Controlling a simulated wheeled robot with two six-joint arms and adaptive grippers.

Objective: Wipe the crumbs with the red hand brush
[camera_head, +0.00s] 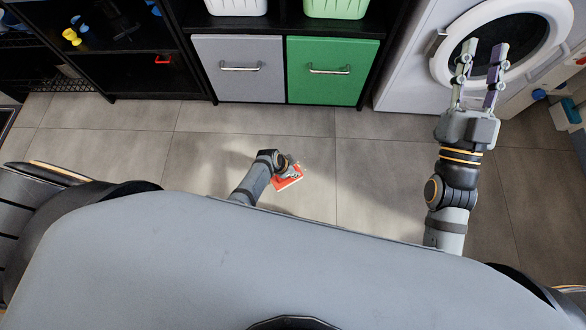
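A small red object with a pale edge (287,184), which looks like the red hand brush, shows low in front of my body, left of the picture's middle. My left gripper (287,168) is right at it and covers its upper part. Its fingers are too small and too hidden to tell whether they are closed on it. My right gripper (482,68) is raised at the upper right, in front of the washing machine. Its two fingers stand apart with nothing between them. No crumbs can be made out.
A shelf unit with a grey drawer (238,85) and a green drawer (329,88) stands at the back. A white washing machine (405,75) is right of it. Dark shelves (140,75) stand at the left. The tiled floor (385,165) between is clear.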

